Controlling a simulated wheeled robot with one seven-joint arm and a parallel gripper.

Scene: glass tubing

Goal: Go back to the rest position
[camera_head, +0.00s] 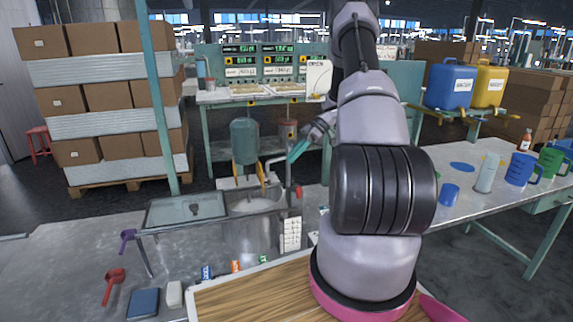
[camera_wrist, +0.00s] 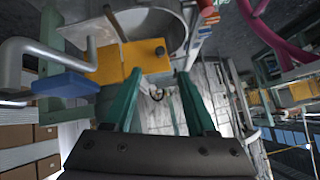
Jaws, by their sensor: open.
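My gripper (camera_head: 296,152) is in the middle of the head view, left of my large upright arm. Its teal fingers point down and left, close to a pale bent pipe (camera_head: 275,163) at the back of the sink unit; I cannot tell whether they touch. In the wrist view my gripper (camera_wrist: 160,88) has its two teal fingers spread apart with nothing between them. A yellow block (camera_wrist: 135,62) and a grey bent pipe (camera_wrist: 35,62) are just left of the fingers there. My arm hides part of the bench behind it.
A teal cylinder (camera_head: 244,141) stands above the metal basin (camera_head: 252,204). A wooden board (camera_head: 240,299) lies in front. Red scoop (camera_head: 113,284), purple scoop (camera_head: 127,239) and blue box (camera_head: 143,303) lie at left. Blue mug (camera_head: 521,168) and white bottle (camera_head: 487,173) stand on the right table.

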